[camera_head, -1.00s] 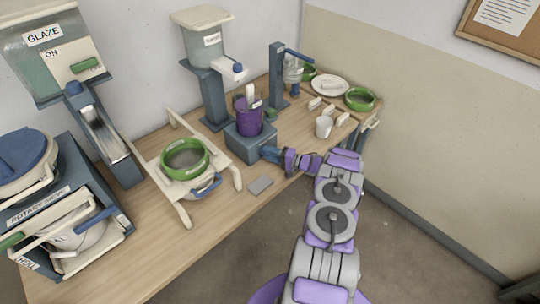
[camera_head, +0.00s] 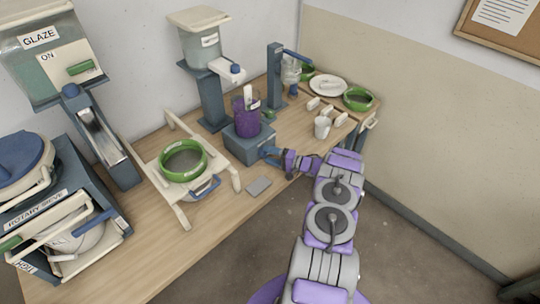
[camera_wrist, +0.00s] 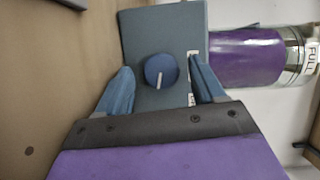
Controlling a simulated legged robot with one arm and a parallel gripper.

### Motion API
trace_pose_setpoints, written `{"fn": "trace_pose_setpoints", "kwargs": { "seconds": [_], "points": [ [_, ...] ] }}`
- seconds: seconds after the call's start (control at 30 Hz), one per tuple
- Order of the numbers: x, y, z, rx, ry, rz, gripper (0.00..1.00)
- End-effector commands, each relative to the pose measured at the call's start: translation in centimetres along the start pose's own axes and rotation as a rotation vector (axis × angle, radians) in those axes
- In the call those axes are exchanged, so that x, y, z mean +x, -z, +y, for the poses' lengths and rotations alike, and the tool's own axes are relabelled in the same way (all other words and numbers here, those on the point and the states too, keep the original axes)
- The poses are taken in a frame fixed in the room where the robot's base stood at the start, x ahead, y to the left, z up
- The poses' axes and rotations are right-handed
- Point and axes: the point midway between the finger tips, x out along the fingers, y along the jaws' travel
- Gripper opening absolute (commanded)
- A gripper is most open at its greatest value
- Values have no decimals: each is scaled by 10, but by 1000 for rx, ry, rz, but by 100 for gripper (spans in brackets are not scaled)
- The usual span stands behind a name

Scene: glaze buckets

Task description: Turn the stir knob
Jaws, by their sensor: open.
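The stir knob (camera_wrist: 159,69) is a round dark blue knob with a white pointer line. It sits on the face of the blue-grey stirrer base (camera_wrist: 190,30), also seen in the head view (camera_head: 246,150). A purple glaze bucket (camera_head: 246,121) stands on the base and shows at upper right in the wrist view (camera_wrist: 240,58). My gripper (camera_wrist: 163,84) is open, with one blue finger on each side of the knob. A gap shows between knob and fingers. In the head view my gripper (camera_head: 269,154) is at the base's right side, where I cannot make out the knob.
A grey slab (camera_head: 258,186) lies near the table's front edge. A green-rimmed sieve (camera_head: 183,161) rests on a cream stand at left. A dispenser post (camera_head: 211,98) stands behind. Floor in front is clear.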

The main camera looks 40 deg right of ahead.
Motion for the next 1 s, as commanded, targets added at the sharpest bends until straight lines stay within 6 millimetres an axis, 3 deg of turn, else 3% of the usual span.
{"fn": "trace_pose_setpoints", "kwargs": {
  "seconds": [0.6,0.8,1.0],
  "points": [
    [-129,4,2,3,0,6,68],
    [-157,5,3,1,-3,6,68],
    [-167,4,4,5,-1,3,68]
  ]
}}
